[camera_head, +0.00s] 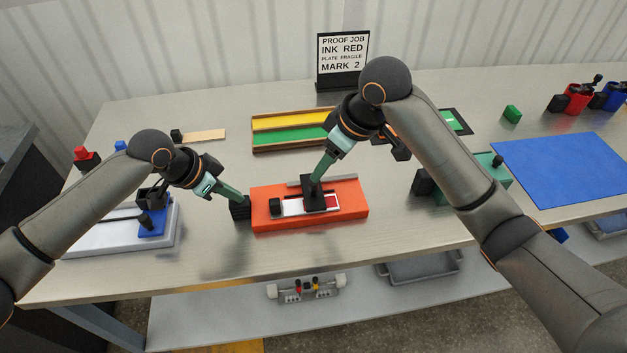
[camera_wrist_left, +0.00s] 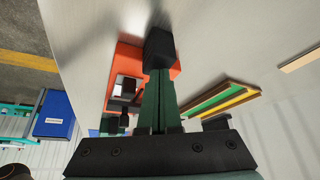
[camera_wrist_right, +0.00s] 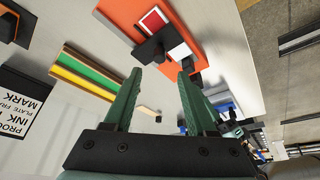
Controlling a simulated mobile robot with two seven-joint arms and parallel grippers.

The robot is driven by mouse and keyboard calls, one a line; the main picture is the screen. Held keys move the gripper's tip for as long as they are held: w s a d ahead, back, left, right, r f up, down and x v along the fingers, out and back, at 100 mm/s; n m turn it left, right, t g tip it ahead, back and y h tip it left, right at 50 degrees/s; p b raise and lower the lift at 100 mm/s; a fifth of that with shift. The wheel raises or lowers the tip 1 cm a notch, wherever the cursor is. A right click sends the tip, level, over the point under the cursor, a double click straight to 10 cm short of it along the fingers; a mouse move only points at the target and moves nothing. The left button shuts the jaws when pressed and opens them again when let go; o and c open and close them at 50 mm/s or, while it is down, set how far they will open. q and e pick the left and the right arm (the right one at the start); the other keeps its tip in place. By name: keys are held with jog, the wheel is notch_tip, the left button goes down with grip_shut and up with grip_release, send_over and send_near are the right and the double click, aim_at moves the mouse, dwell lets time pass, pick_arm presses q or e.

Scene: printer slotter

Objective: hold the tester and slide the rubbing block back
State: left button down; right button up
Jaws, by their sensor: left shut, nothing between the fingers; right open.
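The orange tester (camera_head: 356,213) lies on the table with a pale strip and a red patch on top; it also shows in the right wrist view (camera_wrist_right: 198,27). My right gripper (camera_head: 315,197) is open, tips down over the middle of the strip.
A tray with yellow and green strips (camera_head: 290,134) stands behind the tester. A white device with blue parts (camera_head: 130,232) is at left. A green device (camera_head: 490,177) and a blue mat (camera_head: 560,170) are at right. The table in front of the tester is clear.

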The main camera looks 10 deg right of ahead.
aim_at(313, 186)
jog(key=x, duration=0.8)
jog(key=shift+f, duration=0.3)
grip_shut()
jog(key=shift+r, duration=0.1)
dwell(0.9)
